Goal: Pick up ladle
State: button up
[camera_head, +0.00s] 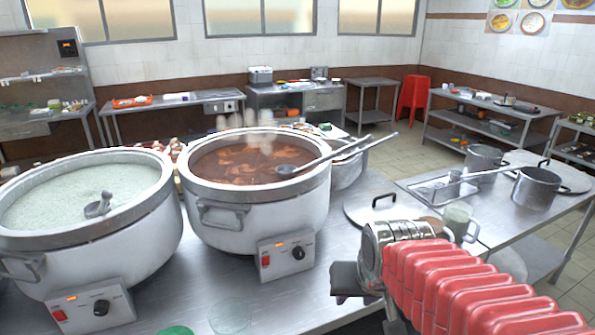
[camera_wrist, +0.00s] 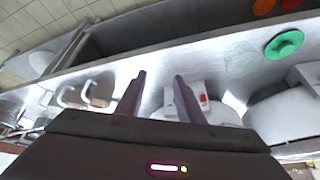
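A metal ladle (camera_head: 340,152) rests in the brown soup pot (camera_head: 255,212). Its bowl sits at the soup's surface and its long handle slants over the right rim. A shorter metal ladle-like piece (camera_head: 98,207) sticks out of the pale congee in the left pot (camera_head: 85,245). My gripper (camera_head: 340,284) is low over the steel table, right of the brown pot's control box and below the ladle handle, apart from it. In the wrist view my gripper (camera_wrist: 159,76) has two dark fingers spread apart with nothing between them. No ladle is clear in the wrist view.
The steel table (camera_head: 215,285) holds both large pots; the brown pot's control box (camera_head: 286,254) juts forward. A green disc (camera_wrist: 284,44) lies at the table edge. A flat lid (camera_head: 362,212), a mug (camera_head: 458,220) and small pots (camera_head: 538,190) stand right.

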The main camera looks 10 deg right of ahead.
jog(key=w+d+r+m+t, duration=0.2)
jog(key=w+m, duration=0.1)
jog(key=w, duration=0.7)
jog(key=m+t+h, duration=0.1)
jog(key=m+t, duration=0.6)
jog(key=t, duration=0.1)
send_near(337, 154)
jog(key=f+v, duration=0.1)
jog(key=v, duration=0.2)
jog(key=shift+r, duration=0.45)
jog(key=shift+w, duration=0.15)
jog(key=shift+x, duration=4.25)
jog(key=shift+w+d+f, duration=0.1)
jog(key=shift+x, duration=2.5)
